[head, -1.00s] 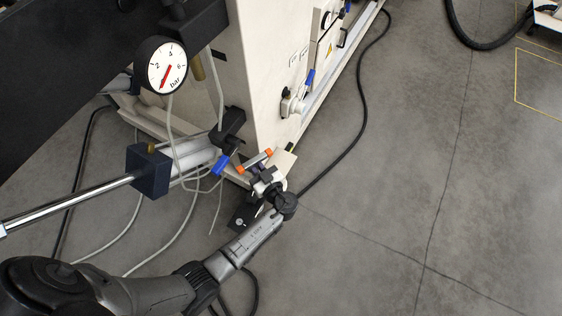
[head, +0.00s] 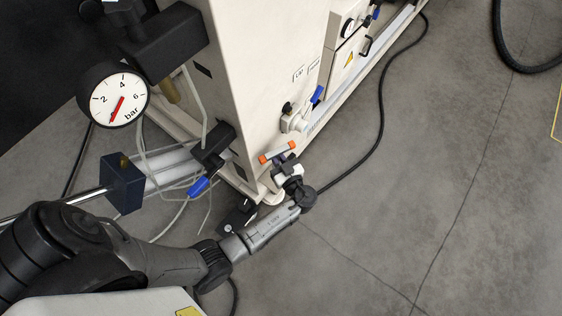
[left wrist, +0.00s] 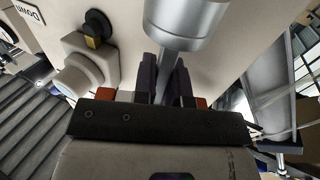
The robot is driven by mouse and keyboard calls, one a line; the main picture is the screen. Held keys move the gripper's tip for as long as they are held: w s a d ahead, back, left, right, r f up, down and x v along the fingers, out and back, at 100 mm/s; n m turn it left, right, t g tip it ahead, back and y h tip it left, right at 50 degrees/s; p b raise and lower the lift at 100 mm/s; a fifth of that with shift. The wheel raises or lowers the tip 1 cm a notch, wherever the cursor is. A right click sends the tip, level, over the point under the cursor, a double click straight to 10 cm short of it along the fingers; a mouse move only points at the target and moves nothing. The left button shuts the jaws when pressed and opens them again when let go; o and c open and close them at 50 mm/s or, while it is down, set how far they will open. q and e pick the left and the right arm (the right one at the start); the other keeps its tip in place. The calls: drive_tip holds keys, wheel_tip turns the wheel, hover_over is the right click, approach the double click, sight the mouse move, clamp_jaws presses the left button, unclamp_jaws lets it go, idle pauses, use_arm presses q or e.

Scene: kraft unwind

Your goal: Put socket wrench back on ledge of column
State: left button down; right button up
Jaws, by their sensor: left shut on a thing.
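My left gripper (head: 280,157), with orange-ended jaws, is beside the lower front of the cream column (head: 250,85). The left wrist view shows its dark fingers (left wrist: 165,75) shut on the shaft of the socket wrench (left wrist: 185,22). The wrench's silver round head sticks out beyond the fingers, close to the column's cream face (left wrist: 125,22). In the head view the gripper and wrist largely hide the wrench, and I cannot make it out. I cannot clearly make out the ledge in either view. My right gripper is not in view.
A cream fitting with a blue handle (head: 317,94) juts from the column above the gripper. A pressure gauge (head: 113,95), a blue-ended valve (head: 198,187) and loose hoses are at left. A black cable (head: 378,130) runs along the floor.

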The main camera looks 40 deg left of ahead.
use_arm(q)
drive_tip(key=f, duration=0.1)
drive_tip(key=s+f+b, duration=0.1)
drive_tip(key=f, duration=0.1)
drive_tip(key=shift+s+f, duration=0.15)
drive_tip(key=shift+f, duration=0.1)
drive_tip(key=shift+w+f+b, duration=0.2)
drive_tip(key=shift+f+b, duration=0.45)
drive_tip(key=shift+f, duration=0.25)
drive_tip(key=shift+w+f+b, duration=0.15)
drive_tip(key=shift+f+b, duration=0.5)
drive_tip(key=shift+f, duration=0.2)
drive_tip(key=shift+s, duration=0.1)
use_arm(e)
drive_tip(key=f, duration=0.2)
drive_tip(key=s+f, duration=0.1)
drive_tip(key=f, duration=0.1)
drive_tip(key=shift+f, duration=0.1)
use_arm(q)
drive_tip(key=shift+s, duration=0.1)
drive_tip(key=c, duration=1.2)
unclamp_jaws()
drive_tip(key=shift+f, duration=0.1)
drive_tip(key=shift+o, duration=0.2)
